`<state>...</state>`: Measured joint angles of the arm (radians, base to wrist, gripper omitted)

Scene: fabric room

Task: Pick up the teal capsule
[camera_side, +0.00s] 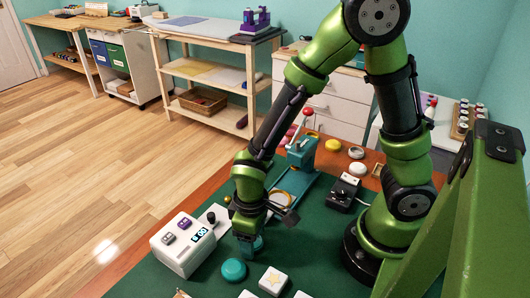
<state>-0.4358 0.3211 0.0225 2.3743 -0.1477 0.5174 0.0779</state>
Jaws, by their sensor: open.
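My gripper (247,240) points down over the green mat and is open. A small teal piece (258,243) shows right at its fingertips, partly hidden by them. I cannot tell whether the fingers touch it. A rounded teal disc-like thing (233,270) lies on the mat just in front of the gripper, apart from it. I cannot tell for certain which of these two is the teal capsule.
A white box with a display (185,243) stands close left of my gripper. A white block with a star (272,281) lies in front right. A teal press (298,165) and a black-and-white device (344,190) stand behind. Some mat is bare to the right.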

